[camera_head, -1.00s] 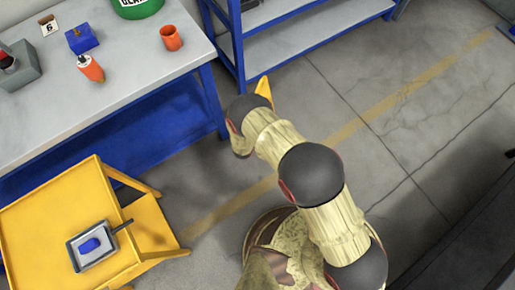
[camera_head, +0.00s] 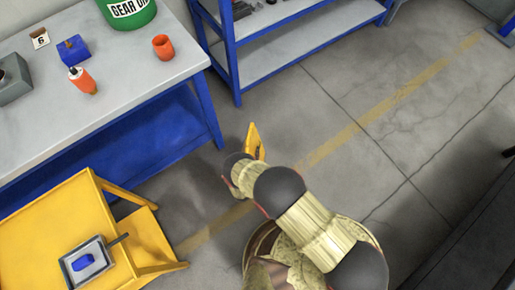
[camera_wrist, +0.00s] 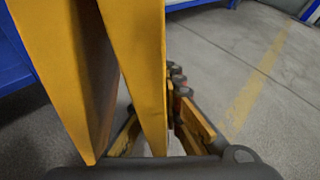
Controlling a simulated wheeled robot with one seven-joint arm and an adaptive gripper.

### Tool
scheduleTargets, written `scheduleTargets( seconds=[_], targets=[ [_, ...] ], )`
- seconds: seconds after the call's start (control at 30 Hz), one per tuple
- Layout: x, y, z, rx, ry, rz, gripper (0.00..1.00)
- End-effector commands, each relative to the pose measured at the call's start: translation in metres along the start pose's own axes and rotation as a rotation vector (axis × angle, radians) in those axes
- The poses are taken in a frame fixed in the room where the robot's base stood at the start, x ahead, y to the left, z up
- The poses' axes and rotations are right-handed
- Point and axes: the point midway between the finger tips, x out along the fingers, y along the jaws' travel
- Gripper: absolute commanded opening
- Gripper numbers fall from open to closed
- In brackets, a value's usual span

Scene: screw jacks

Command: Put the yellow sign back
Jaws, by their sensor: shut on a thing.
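The yellow sign (camera_head: 254,141) shows beyond the end of my arm in the head view, above the grey floor. In the wrist view it appears as two tall yellow panels, a left one (camera_wrist: 62,60) and a middle one (camera_wrist: 138,60), spread apart with a narrow gap. My gripper (camera_wrist: 160,125) is shut on the middle panel near its lower end in the picture. The fingers lie on both sides of that panel. In the head view my arm hides the gripper and part of the sign.
A blue-legged workbench (camera_head: 130,85) stands at left, with a yellow cart (camera_head: 50,215) in front holding a small tray (camera_head: 97,272). A blue shelf unit (camera_head: 300,47) stands at the back. Open floor (camera_head: 370,125) with a faded yellow line lies right of the sign.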

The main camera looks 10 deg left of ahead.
Motion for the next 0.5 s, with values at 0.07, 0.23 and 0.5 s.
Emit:
scheduleTargets(
  seconds=[0.07,0.23,0.5],
  targets=[
    [0.021,0.001,-0.003,0.005,-0.001,-0.004,0.0],
    [0.059,0.002,-0.005,0.004,-0.002,-0.003,0.0],
    [0.1,0.009,-0.028,0.002,-0.002,0.0,0.0]
  ],
)
